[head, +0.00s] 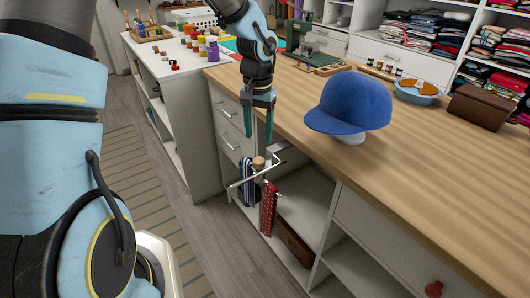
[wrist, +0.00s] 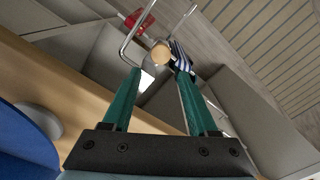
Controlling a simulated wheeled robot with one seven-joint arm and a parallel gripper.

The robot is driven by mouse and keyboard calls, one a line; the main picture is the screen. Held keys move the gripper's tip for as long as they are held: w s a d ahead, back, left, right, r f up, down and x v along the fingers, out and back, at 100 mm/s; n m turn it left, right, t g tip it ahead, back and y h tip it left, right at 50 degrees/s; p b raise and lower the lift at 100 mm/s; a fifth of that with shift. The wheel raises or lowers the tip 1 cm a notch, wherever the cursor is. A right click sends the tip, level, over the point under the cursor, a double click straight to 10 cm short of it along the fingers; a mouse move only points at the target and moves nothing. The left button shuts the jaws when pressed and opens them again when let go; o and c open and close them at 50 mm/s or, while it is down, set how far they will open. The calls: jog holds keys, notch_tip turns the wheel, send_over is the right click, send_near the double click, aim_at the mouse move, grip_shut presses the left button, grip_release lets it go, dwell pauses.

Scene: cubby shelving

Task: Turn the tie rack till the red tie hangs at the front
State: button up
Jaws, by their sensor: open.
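The tie rack (head: 258,164) stands out from the front of the wooden-topped cabinet, with pale metal arms around a wooden knob. The wrist view shows its round wooden knob (wrist: 161,52) near the top middle. The red tie (head: 268,207) hangs on the right, with light dots; it also shows in the wrist view (wrist: 138,20). A blue and white striped tie (head: 244,180) hangs left of it and also shows in the wrist view (wrist: 180,57). My gripper (head: 259,138) is open and empty, its green fingers pointing down above the rack. In the wrist view its fingertips lie either side of the knob's line.
A blue cap (head: 350,103) sits on a stand on the wooden counter (head: 440,165), right of my gripper. A white cabinet with paint jars (head: 212,50) stands at the left. Open cubbies (head: 300,210) lie below the counter. The floor (head: 225,240) in front is clear.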

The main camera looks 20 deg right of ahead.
aim_at(259, 160)
notch_tip(259, 160, down, 9)
jog(key=shift+f+p, duration=0.15)
jog(key=shift+p, duration=0.35)
grip_shut()
dwell(1.3)
